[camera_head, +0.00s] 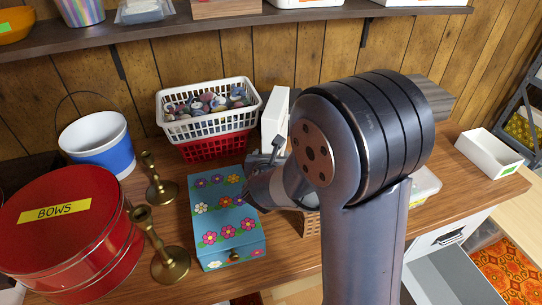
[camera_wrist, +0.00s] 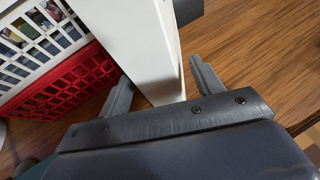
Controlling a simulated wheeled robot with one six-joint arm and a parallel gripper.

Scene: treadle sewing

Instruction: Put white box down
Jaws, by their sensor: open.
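A tall narrow white box (camera_head: 274,122) stands upright on the wooden table, just right of the stacked baskets. In the wrist view the white box (camera_wrist: 140,45) is between the two fingers of my gripper (camera_wrist: 163,88), with its lower end near the palm. The fingers are open, one on each side of the box. A gap shows on the right side; whether the left finger touches it I cannot tell. In the head view my arm hides part of the box and most of my gripper.
A blue flowered box (camera_head: 226,262), brass candlesticks (camera_head: 170,262) and a red tin (camera_head: 68,235) fill the left. Another white open box (camera_head: 488,153) lies far right.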

